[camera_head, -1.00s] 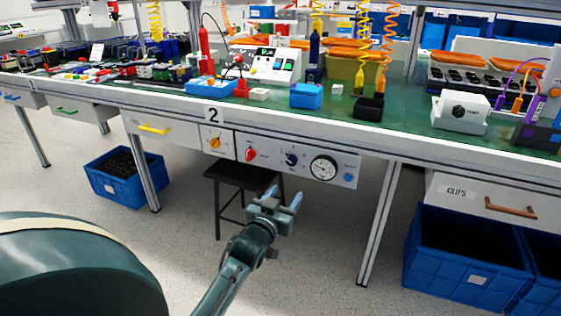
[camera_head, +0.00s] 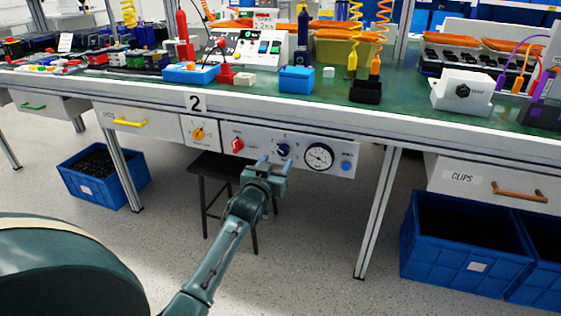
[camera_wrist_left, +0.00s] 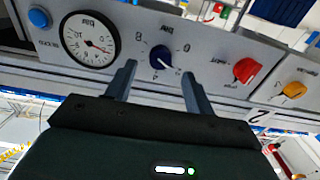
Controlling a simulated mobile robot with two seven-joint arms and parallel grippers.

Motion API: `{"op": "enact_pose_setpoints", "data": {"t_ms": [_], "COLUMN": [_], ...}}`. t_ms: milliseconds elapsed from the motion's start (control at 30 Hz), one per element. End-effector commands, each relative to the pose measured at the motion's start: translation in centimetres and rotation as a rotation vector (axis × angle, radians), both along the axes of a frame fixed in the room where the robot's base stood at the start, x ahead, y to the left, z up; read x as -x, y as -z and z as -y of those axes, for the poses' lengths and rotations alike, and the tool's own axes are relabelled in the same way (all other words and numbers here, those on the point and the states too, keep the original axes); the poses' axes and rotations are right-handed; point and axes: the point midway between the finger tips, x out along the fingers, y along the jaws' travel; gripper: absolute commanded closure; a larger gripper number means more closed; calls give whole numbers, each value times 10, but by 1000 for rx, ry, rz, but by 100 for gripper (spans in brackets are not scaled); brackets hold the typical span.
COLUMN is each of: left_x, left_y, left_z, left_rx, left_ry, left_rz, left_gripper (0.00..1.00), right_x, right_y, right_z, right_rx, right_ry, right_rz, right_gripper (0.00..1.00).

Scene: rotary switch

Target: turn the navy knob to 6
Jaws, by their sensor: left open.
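The navy knob (camera_head: 283,150) is on the light grey panel (camera_head: 330,138) under the bench edge, between a red knob and a round gauge. In the left wrist view the navy knob (camera_wrist_left: 161,56) shows upside down, with a white mark pointing to the lower right. The digits 0, 8 and 4 show around it; I cannot make out a 6. My left gripper (camera_head: 274,163) is open in front of the panel, just below the knob in the head view. In the wrist view its fingers (camera_wrist_left: 158,76) lie on either side of the knob, apparently short of it.
A red knob (camera_head: 237,145), an orange knob (camera_head: 198,134), a gauge (camera_head: 319,156) and a blue button (camera_head: 346,166) are nearby. A dark stool (camera_head: 215,166) stands below the panel. Blue crates (camera_head: 470,245) stand on the floor at right.

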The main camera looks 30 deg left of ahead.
Motion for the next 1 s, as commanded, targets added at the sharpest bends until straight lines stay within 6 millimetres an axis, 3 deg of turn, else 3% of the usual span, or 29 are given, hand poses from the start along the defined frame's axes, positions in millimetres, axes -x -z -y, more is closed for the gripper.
{"op": "enact_pose_setpoints", "data": {"t_ms": [100, 300, 667, 1000], "left_x": [-22, -41, -45, -45], "left_y": [2, 1, 0, 0], "left_z": [-6, -10, -11, -11], "left_rx": [1, 0, 0, 1], "left_ry": [-1, 0, 0, 0], "left_rz": [2, 0, 0, -1], "left_gripper": [47, 47, 47, 74], "right_x": [0, -1, -1, -1], "right_y": [4, 1, 0, 0], "right_z": [-2, -4, -4, -4], "right_rx": [-23, -49, -55, -54], "right_ry": [-9, -19, -21, -23], "right_rz": [1, 6, 1, 4], "right_gripper": [64, 64, 64, 64]}}
